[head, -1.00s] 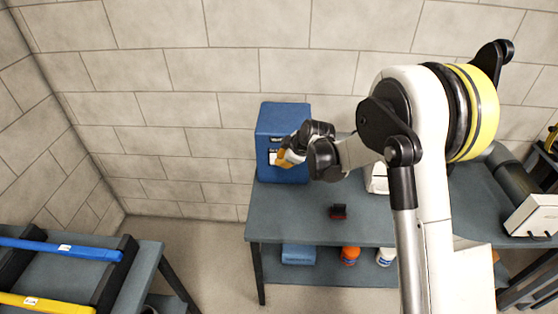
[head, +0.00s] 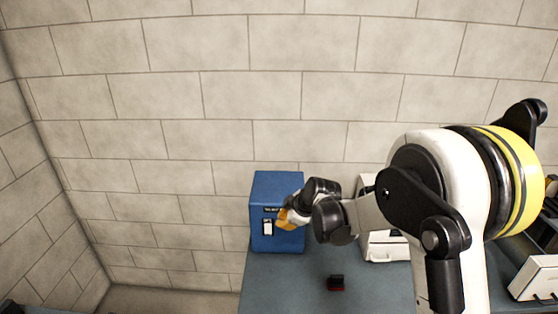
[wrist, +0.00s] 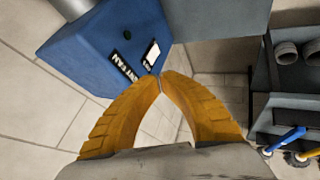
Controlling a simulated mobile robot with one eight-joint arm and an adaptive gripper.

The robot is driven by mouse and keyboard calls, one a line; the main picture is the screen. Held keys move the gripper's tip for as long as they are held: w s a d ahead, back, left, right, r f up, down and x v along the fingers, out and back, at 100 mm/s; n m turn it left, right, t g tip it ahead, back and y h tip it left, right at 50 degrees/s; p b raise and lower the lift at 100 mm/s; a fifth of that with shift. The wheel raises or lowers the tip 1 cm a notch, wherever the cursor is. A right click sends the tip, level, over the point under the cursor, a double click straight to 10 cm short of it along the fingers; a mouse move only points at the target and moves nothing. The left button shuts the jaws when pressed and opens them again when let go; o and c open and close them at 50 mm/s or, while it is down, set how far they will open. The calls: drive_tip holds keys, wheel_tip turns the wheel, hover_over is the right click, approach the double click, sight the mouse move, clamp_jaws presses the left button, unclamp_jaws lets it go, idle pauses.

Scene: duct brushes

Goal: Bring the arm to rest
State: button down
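My gripper (head: 283,219) has orange fingers and shows in front of the right side of a blue box (head: 262,205) in the head view. In the wrist view my gripper (wrist: 160,78) has its two fingertips together with nothing between them. The blue box (wrist: 95,50) is ahead of the fingertips there, with a white switch plate and a dark label on its face. The fingertips appear close to the box, but I cannot tell whether they touch it. My arm reaches in from the right in the head view.
The blue box stands on a grey-blue table (head: 290,290) against a block wall (head: 180,100). A small black and red object (head: 336,283) lies on the table. A white item (head: 386,247) stands behind my arm. Blue-handled (wrist: 288,138) and yellow-handled tools show at the wrist view's right.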

drive_tip(key=s+d+r+m+h+b, duration=0.1)
drive_tip(key=s+d+r+m, duration=0.4)
drive_tip(key=s, duration=0.3)
drive_tip(key=s+d+r+m+h+b, duration=0.1)
drive_tip(key=s+d+r+m+b, duration=0.15)
drive_tip(key=s+d+r, duration=0.5)
drive_tip(key=s+d+f+m+h, duration=0.1)
drive_tip(key=s+m, duration=0.3)
drive_tip(key=s, duration=0.5)
drive_tip(key=s+d+f+m+t+h+b, duration=0.1)
drive_tip(key=s+d+f+m, duration=0.2)
drive_tip(key=s, duration=0.7)
drive_tip(key=shift+d+m+h+b, duration=0.3)
drive_tip(key=shift+d+m, duration=0.2)
drive_tip(key=shift+m, duration=0.25)
drive_tip(key=shift+s+f, duration=0.1)
